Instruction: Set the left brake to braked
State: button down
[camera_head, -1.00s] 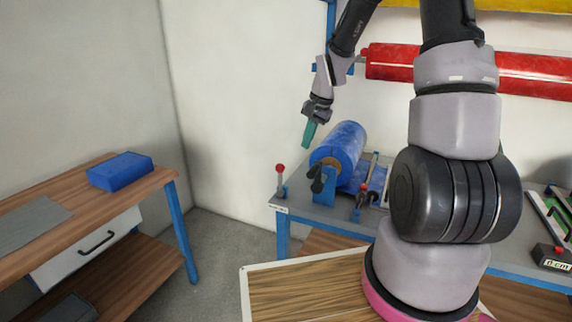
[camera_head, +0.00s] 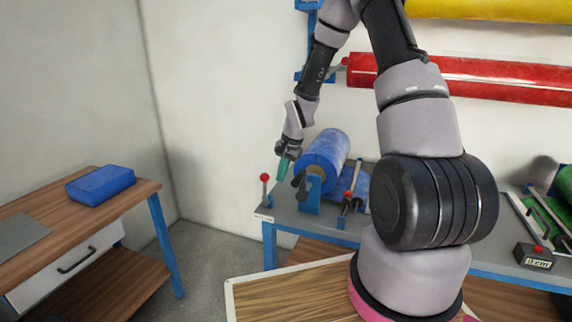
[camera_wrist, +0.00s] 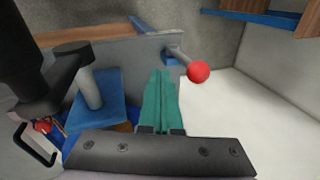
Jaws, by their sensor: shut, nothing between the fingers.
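The left brake looks to be the lever with a red ball (camera_head: 265,178) standing near upright at the left corner of the grey bench. In the wrist view its red ball (camera_wrist: 198,72) is just right of my fingertips, on a short grey rod. My gripper (camera_head: 282,175) has teal fingers, shut and empty, pointing down between this lever and the blue roll (camera_head: 326,160). The shut fingers also show in the wrist view (camera_wrist: 160,74). They appear apart from the ball. The lever's foot is partly unclear.
A black crank (camera_head: 300,182) sits close right of my gripper on a blue bracket (camera_head: 312,197). Another red-knobbed lever (camera_head: 347,196) is further right. A wooden side table with a blue block (camera_head: 100,184) stands at left, with open floor between.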

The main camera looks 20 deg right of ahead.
jog(key=shift+w+a+f, duration=0.15)
jog(key=shift+w+a, duration=0.95)
jog(key=shift+w, duration=0.05)
jog(key=shift+a, duration=0.1)
